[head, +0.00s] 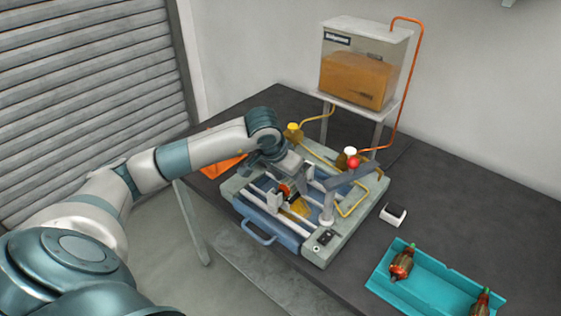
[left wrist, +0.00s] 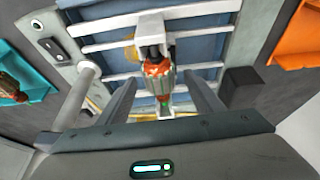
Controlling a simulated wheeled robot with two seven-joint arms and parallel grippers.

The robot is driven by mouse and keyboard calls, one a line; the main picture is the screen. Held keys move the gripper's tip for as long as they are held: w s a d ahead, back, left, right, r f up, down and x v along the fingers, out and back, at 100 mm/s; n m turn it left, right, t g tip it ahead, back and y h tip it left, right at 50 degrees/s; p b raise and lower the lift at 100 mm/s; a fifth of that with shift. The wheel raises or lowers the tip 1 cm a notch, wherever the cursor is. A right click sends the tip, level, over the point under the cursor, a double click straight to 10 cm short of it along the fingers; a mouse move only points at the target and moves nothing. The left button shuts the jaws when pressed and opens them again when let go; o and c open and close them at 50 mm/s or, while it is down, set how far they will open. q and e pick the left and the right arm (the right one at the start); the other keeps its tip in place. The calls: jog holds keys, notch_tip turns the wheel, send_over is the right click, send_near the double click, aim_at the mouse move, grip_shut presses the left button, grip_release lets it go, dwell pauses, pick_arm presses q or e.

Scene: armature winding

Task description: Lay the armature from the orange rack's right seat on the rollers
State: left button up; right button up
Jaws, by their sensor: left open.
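The armature (left wrist: 158,82), with a red-and-green winding and a dark commutator end, lies between white supports (left wrist: 151,26) on the winding machine. It also shows in the head view (head: 286,191), partly hidden by my gripper. I cannot tell whether it bears fully on the rollers, which are mostly hidden. My left gripper (left wrist: 160,80) is open, with a finger on each side of the armature and visible gaps beside it. The orange rack (head: 224,165) is mostly behind my left arm; its edge shows in the left wrist view (left wrist: 296,38). My right gripper is out of view.
The machine frame (head: 325,253) has a post and an arm with a red knob (head: 353,163) close to my gripper. A teal tray (head: 428,287) holds two armatures at the right front. A glass tank (head: 362,65) stands behind. The dark table is clear at the far right.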

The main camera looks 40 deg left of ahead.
pick_arm(q)
jog(key=b+v, duration=0.4)
jog(key=v, duration=1.3)
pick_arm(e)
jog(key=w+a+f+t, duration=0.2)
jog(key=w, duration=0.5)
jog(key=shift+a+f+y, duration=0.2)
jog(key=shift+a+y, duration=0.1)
pick_arm(q)
jog(key=shift+f, duration=0.1)
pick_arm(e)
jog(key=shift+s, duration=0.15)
